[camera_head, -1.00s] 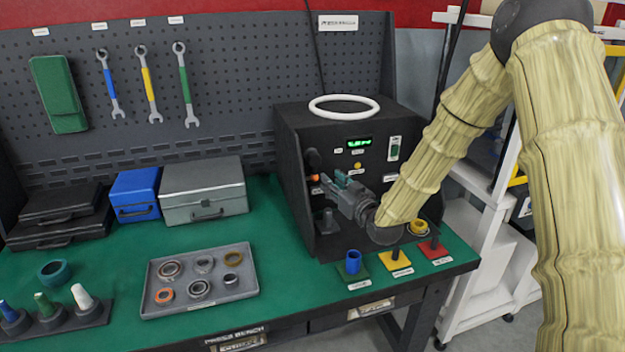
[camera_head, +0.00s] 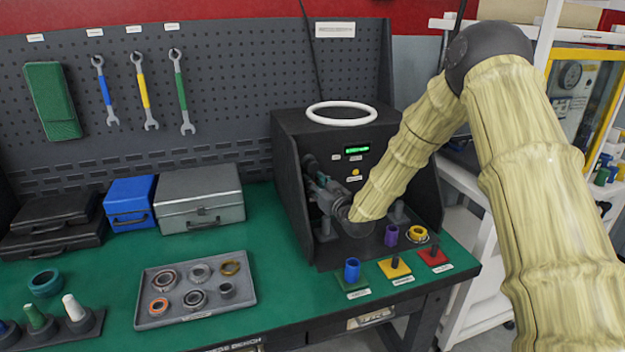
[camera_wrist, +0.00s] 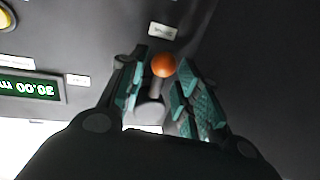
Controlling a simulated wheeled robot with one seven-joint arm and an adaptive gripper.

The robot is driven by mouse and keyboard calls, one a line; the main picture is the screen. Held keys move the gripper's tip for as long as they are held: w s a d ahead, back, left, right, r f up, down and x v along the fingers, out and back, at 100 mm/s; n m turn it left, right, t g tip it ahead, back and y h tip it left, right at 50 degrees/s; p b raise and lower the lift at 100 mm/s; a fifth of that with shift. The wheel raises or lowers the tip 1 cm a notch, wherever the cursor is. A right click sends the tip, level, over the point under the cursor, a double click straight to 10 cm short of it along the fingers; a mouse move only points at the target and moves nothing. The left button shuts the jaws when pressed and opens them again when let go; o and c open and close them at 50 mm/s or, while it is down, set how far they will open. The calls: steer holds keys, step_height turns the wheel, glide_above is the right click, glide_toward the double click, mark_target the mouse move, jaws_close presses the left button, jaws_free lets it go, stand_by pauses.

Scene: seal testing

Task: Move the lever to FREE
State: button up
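The lever's orange ball knob (camera_wrist: 163,65) shows in the wrist view, in front of the black panel. A grey cylindrical part (camera_wrist: 151,112) lies just below it in the picture. My gripper (camera_wrist: 160,82) has its two teal-padded fingers apart, one on each side of the knob; I cannot tell whether either touches it. A small label (camera_wrist: 162,31) sits just above the knob, its text unreadable. In the head view my gripper (camera_head: 316,172) is at the left inside of the black test machine (camera_head: 293,125) and hides the lever.
The machine carries a white ring (camera_head: 342,121) on top and a lit green display (camera_head: 357,150). A tray of rings (camera_head: 245,302) lies to the left. The machine's side walls leave little room.

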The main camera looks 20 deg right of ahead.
steer(key=shift+x, duration=1)
jaws_close()
